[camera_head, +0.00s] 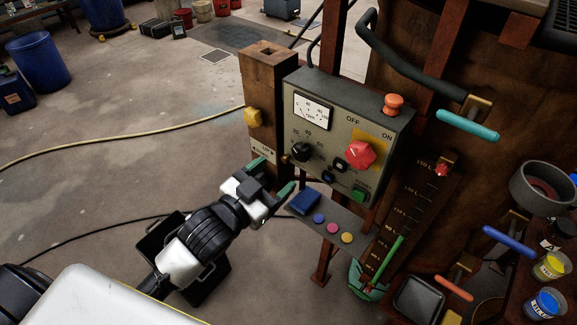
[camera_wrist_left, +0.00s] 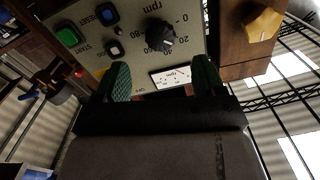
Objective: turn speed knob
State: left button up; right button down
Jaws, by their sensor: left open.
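The black speed knob (camera_head: 300,151) sits at the lower left of the grey control panel (camera_head: 345,105), with rpm numbers around it. In the left wrist view, the knob (camera_wrist_left: 160,37) appears upside down, beyond the fingertips and roughly centred between them. My left gripper (camera_head: 272,176) has green fingers and is open and empty, in front of and below the panel's left part. In the left wrist view, its fingers (camera_wrist_left: 162,70) stand apart on either side of the white rpm meter (camera_wrist_left: 171,77). I see a gap to the knob. My right gripper is not in view.
A red rotary switch (camera_head: 360,155), an orange-red mushroom button (camera_head: 393,103) and a green START button (camera_head: 358,194) are on the same panel. A shelf below holds a blue block (camera_head: 305,202) and several coloured discs. A wooden post (camera_head: 268,80) with a yellow knob (camera_head: 253,117) stands left of the panel.

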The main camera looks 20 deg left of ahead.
pick_arm(q)
jog(key=shift+v, duration=1.1)
jog(key=s+a+f+n+g+y, duration=0.1)
jog(key=s+a+f+g+y, duration=0.15)
jog(key=f, duration=1.05)
jog(key=s+a+f+n+g+y, duration=0.1)
jog(key=a+f+g, duration=0.15)
jog(key=f, duration=0.95)
jog(key=s+a+f+n+g+y, duration=0.1)
jog(key=a+f+g+y, duration=0.15)
jog(key=f, duration=1.05)
jog(key=s+f+g, duration=0.2)
jog(key=s+f, duration=0.4)
jog(key=s, duration=0.4)
jog(key=s+d+f+g, duration=0.1)
jog(key=s+f+g, duration=0.2)
jog(key=s+f, duration=0.4)
jog(key=s+d+f+n+g, duration=0.1)
jog(key=s+f+g, duration=0.2)
jog(key=s+f, duration=0.4)
jog(key=s, duration=0.5)
jog(key=shift+s+d, duration=0.2)
jog(key=shift+s, duration=0.15)
jog(key=shift+g, duration=0.25)
